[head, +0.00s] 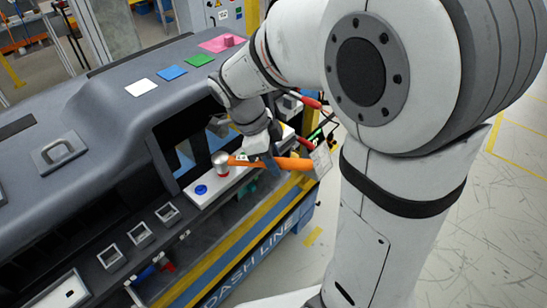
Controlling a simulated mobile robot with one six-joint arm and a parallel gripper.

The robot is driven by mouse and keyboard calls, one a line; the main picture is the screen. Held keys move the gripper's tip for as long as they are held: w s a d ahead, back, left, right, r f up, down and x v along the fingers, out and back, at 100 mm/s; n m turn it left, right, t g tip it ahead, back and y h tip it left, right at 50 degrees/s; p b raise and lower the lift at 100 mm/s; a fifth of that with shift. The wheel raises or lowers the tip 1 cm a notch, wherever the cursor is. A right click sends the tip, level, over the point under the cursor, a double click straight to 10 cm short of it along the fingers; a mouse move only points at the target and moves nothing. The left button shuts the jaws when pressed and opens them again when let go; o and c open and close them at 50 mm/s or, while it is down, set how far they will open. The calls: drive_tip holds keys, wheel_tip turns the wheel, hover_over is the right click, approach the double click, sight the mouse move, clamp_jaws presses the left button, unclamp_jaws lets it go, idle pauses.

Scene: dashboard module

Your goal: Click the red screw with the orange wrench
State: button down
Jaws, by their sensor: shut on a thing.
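The orange wrench (290,163) lies roughly level across the front of the dashboard, its handle pointing right. My gripper (268,160) is shut on its handle. A silver cylindrical head (221,160) is at the wrench's left end. A bit of the red screw (223,174) shows just below this head, on the white strip. The head covers most of the screw, and I cannot tell whether they touch. My arm hides part of the strip to the right.
A blue screw (201,189) stands on the strip left of the red one. Other red-handled tools (311,102) are at the dashboard's right end. White, blue, green and pink squares lie on top (172,72). The dark dashboard opening is behind the wrench. Open floor lies right.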

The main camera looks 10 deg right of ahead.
drive_tip(key=shift+f, duration=0.25)
drive_tip(key=shift+s+a+m+g+b, duration=0.3)
drive_tip(key=shift+s+m+b, duration=0.6)
idle(2.2)
drive_tip(key=shift+s+a+f+m+b, duration=0.1)
drive_tip(key=shift+s+a+m+b, duration=0.3)
drive_tip(key=shift+s+m, duration=0.25)
idle(1.8)
drive_tip(key=shift+w+d+n, duration=0.25)
drive_tip(key=shift+w+n, duration=0.1)
drive_tip(key=shift+w, duration=0.05)
drive_tip(key=shift+r+p, duration=1.75)
drive_tip(key=shift+r, duration=1.25)
